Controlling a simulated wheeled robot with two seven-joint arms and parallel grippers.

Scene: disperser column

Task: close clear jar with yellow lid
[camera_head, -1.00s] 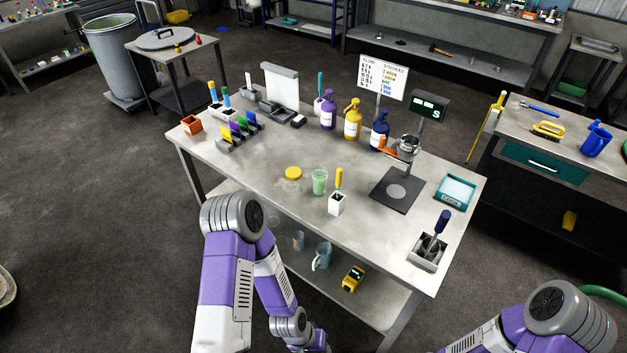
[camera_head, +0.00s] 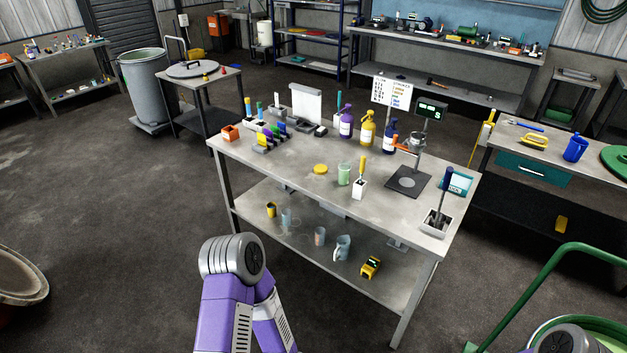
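The clear jar (camera_head: 344,174) stands upright on the metal table, with pale green contents and an open top. The yellow lid (camera_head: 320,169) lies flat on the table just left of the jar, apart from it. My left arm comes up from the bottom of the view, in front of the table, but its gripper is out of frame. Only a small part of my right arm shows at the bottom right corner, and its gripper is out of frame too.
A white holder (camera_head: 359,189) with a yellow-handled tool stands close right of the jar. Purple (camera_head: 346,123), yellow (camera_head: 367,128) and blue bottles stand behind. A dispenser stand (camera_head: 407,181) is to the right. The table's front left is clear. A green cart handle (camera_head: 545,285) rises at lower right.

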